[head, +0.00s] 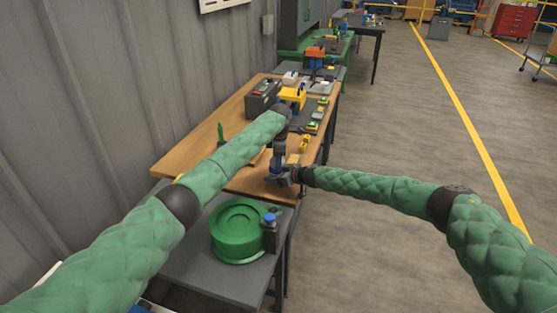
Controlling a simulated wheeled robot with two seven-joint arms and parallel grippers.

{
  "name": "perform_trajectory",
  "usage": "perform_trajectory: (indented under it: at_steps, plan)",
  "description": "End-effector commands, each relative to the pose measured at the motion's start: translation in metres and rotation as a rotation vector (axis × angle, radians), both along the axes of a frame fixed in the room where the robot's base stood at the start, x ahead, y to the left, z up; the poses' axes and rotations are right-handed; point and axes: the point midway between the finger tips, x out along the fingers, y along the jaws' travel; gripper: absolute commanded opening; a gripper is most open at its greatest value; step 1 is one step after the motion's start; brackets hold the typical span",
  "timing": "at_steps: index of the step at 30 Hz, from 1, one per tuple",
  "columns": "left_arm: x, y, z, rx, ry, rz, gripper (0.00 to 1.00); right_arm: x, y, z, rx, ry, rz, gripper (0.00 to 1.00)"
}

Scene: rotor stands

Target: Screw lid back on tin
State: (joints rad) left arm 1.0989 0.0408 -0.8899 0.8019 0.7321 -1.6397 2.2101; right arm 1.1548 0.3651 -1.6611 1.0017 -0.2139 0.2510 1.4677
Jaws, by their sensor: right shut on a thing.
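My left gripper (279,155) points down over the near right part of the wooden table, straight above my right gripper. Its jaws are too small and dark to tell open from shut. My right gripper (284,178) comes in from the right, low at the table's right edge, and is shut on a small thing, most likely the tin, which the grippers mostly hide. The two grippers meet or nearly meet there. I cannot make out the lid apart from the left gripper, nor whether it touches the tin.
The wooden table (240,182) holds a dark box (262,98), a yellow device (292,97) and several small yellow and green parts. A grey table (205,270) in front bears a round green thing (238,232). A corrugated wall is left; open floor (400,150) lies right.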

Motion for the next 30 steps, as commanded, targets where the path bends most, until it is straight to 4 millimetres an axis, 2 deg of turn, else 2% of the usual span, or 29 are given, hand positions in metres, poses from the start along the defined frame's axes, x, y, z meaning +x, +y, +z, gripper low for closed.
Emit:
perform_trajectory:
  at_steps: [7, 11, 19, 23, 30]
  plan:
    - [-0.0035, -0.0063, 0.0005, -0.003, 0.007, -0.016, 0.28, 0.0051, -0.0054, 0.0021, 0.0, -0.001, -0.015, 0.0]
    - [-0.0044, -0.0069, 0.0, 0.0, 0.013, -0.102, 0.28, 0.0058, -0.0061, 0.0025, 0.001, -0.001, -0.016, 0.0]
    - [-0.0067, -0.0075, -0.0004, 0.017, 0.033, -0.479, 0.33, 0.0064, -0.0057, 0.0036, 0.001, -0.002, -0.017, 0.0]
    - [-0.0072, -0.0067, -0.0007, 0.028, 0.042, -0.665, 0.27, 0.007, -0.0062, 0.004, 0.001, -0.002, -0.018, 0.0]
    - [-0.0067, -0.0023, -0.0018, 0.045, 0.059, -0.984, 0.27, 0.0077, -0.0082, 0.004, 0.0, -0.001, -0.021, 0.0]
